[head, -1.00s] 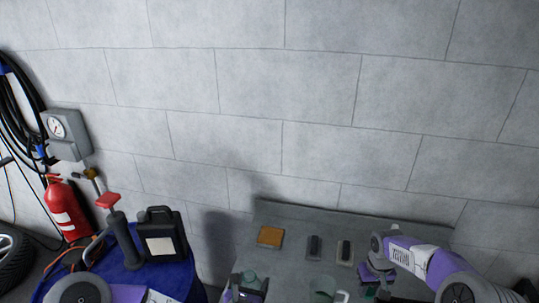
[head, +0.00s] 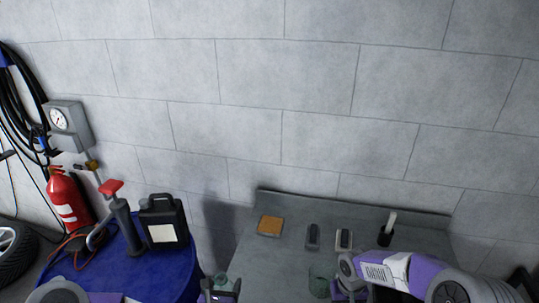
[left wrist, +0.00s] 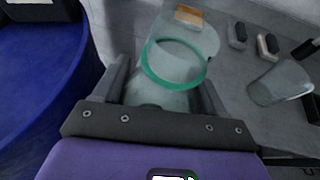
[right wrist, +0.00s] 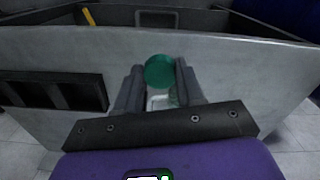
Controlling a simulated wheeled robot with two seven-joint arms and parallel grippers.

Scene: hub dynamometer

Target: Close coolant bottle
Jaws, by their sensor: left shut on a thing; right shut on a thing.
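The coolant bottle, a translucent vessel with a teal ring (left wrist: 148,72), is between the fingers of my left gripper (left wrist: 163,90) in the left wrist view. That gripper is shut on it; in the head view the left gripper (head: 220,293) and bottle (head: 222,283) are at the bottom edge, partly cut off. My right gripper (right wrist: 160,78) is shut on a round teal cap (right wrist: 159,72), seen between its fingertips in the right wrist view. In the head view the right gripper (head: 346,285) is to the right of the bottle, apart from it. The cap is not clear there.
Behind are an orange-topped block (head: 270,226), two dark small items (head: 313,237) and a white-handled black item (head: 387,230). A black jug (head: 164,222) stands on the blue cart (head: 150,272) at left.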

